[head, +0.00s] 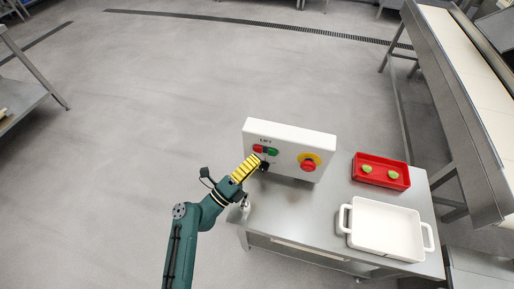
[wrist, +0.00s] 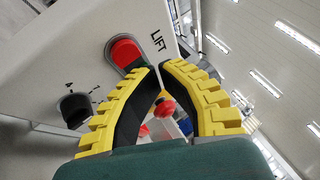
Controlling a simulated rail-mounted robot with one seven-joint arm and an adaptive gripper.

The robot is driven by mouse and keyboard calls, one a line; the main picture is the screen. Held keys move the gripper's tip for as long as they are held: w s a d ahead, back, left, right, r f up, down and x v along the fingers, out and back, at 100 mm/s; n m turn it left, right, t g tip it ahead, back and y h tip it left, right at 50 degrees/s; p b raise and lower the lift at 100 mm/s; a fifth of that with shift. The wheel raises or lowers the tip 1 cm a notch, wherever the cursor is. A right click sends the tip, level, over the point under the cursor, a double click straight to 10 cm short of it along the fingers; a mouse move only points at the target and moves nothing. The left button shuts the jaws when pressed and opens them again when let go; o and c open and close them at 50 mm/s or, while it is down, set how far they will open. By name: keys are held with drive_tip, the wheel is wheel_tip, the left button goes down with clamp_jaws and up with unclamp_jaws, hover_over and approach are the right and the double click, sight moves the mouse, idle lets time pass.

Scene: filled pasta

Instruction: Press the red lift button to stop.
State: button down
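A white control box (head: 288,135) marked LIFT stands on the steel table. Its red lift button (head: 257,149) is left of a green button (head: 272,151). In the wrist view the red button (wrist: 125,52) is just up and left of the fingertips, with a sliver of green beside it partly hidden by the fingers. My gripper (head: 258,160) has yellow ribbed fingers and is at the box's front, just below the buttons. In the wrist view its tips (wrist: 159,68) meet with nothing held between them. I cannot tell whether they touch the box.
A black knob (wrist: 75,108) is on the box below the buttons. A red emergency stop on a yellow ring (head: 309,162) is to the right. A red tray (head: 365,182) with green pasta pieces and a white dish (head: 434,238) are on the table (head: 285,215). Floor at left is clear.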

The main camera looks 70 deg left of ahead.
drive_tip(key=s+d+p, duration=0.1)
drive_tip(key=s+d, duration=0.1)
drive_tip(key=d, duration=0.1)
drive_tip(key=shift+s, duration=0.2)
idle(0.7)
